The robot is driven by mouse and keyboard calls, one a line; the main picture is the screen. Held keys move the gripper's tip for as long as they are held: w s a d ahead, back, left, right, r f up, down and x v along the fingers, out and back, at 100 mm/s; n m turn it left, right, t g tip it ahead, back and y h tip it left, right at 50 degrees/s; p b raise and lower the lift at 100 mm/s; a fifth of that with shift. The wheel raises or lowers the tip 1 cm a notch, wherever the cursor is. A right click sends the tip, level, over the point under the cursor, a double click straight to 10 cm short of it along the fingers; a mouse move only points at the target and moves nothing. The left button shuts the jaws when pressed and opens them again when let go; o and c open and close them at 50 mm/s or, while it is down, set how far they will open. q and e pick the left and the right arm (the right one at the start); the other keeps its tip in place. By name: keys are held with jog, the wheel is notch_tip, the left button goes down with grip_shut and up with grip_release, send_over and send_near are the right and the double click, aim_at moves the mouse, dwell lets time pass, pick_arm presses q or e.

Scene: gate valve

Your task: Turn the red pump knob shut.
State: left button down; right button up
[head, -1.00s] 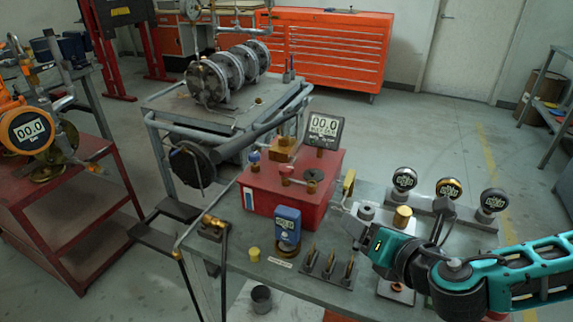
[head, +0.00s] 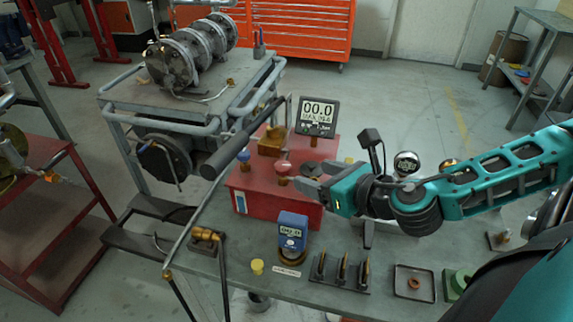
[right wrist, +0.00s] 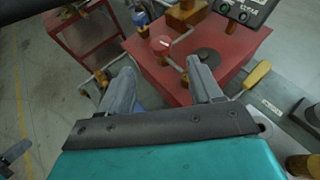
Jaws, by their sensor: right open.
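The red pump knob (head: 283,168) is a small round knob on a brass stem on top of the red pump box (head: 262,203). It also shows in the right wrist view (right wrist: 161,45), just beyond and between my fingertips. My right gripper (head: 299,181) is open and empty, coming in from the right, with its fingers pointing at the knob. In the right wrist view the gripper (right wrist: 161,66) has its fingers spread wide, with the knob not clasped. A gauge (head: 319,116) on the pump reads 00.0. My left gripper is not in view.
A long dark pump handle (head: 242,140) slants over the box's left side. A blue knob (head: 243,157) and a brass block (head: 271,142) are close to the red knob. A blue meter (head: 291,238) and a rack of pointed tools (head: 342,272) stand in front.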

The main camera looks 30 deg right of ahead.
aim_at(283, 166)
jog(key=shift+x, duration=5.15)
jog(key=c, duration=1)
